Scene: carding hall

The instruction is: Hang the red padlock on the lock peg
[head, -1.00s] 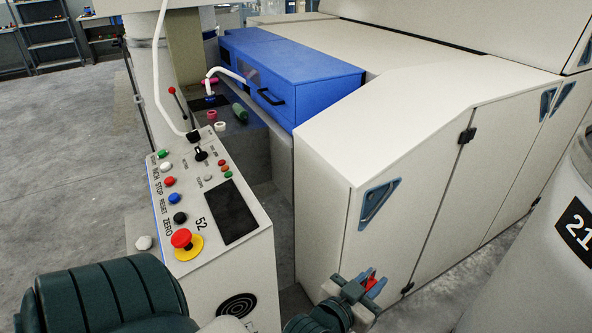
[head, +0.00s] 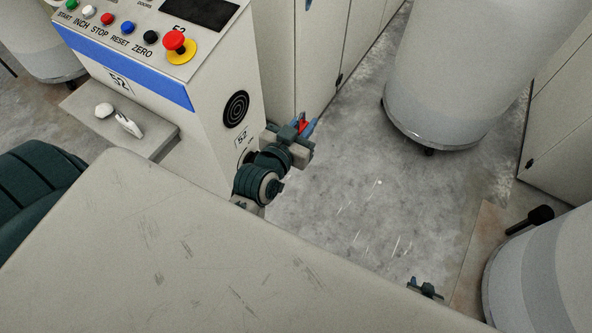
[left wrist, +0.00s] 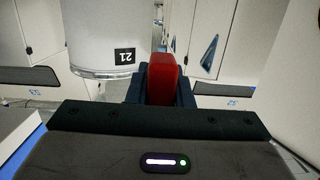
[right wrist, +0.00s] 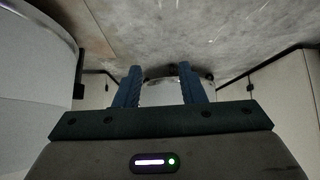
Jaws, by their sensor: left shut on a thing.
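The red padlock (head: 302,127) is held between the blue fingers of my left gripper (head: 306,127), beside the right side of the control console. In the left wrist view the padlock (left wrist: 162,75) fills the gap between the fingers. My right gripper (head: 426,289) is low over the floor at the front right. In the right wrist view its fingers (right wrist: 159,86) stand apart with nothing between them. I cannot make out the lock peg for certain.
A large grey can (head: 440,75) stands at the back right, another (head: 545,270) at the front right. Floor (head: 345,200) between them is clear.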

